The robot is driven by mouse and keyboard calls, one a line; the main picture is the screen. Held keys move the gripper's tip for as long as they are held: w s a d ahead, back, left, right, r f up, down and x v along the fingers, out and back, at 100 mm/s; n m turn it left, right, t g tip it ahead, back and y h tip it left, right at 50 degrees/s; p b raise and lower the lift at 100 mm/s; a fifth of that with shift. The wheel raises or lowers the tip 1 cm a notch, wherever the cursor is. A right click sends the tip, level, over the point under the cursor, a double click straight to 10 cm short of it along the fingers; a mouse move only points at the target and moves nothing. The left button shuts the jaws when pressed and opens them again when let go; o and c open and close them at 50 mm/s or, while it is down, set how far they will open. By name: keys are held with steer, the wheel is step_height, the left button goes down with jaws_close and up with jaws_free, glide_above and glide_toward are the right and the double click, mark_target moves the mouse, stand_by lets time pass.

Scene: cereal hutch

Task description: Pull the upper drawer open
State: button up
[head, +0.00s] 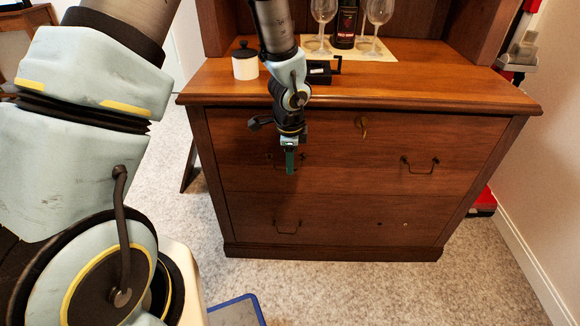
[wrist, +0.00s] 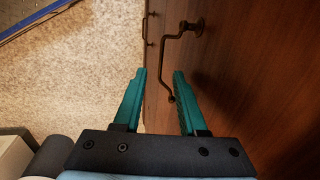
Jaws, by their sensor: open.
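The upper drawer (head: 335,165) is a wide brown wooden front, and it looks shut. It has a dark bail handle on the left and another right handle (head: 419,166). My gripper (head: 290,170) is in front of the left handle and partly hides it. In the wrist view my gripper (wrist: 161,72) shows two teal fingers, apart with nothing held between them. The left handle (wrist: 180,36) appears just ahead of the fingertips, with its near end between them, closer to the right finger. I cannot tell whether a finger touches it.
The lower drawer (head: 330,212) has one handle (head: 287,228) at left and two bare holes at right. A key (head: 362,126) sits above the upper drawer. Glasses, a bottle (head: 345,24) and a white jar (head: 245,66) stand on top. Carpet (head: 345,285) in front is mostly clear.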

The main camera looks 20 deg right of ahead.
steer(key=shift+w+d+f, duration=0.1)
steer(key=shift+w+f, duration=0.05)
steer(key=shift+f, duration=0.75)
jaws_close()
stand_by(0.9)
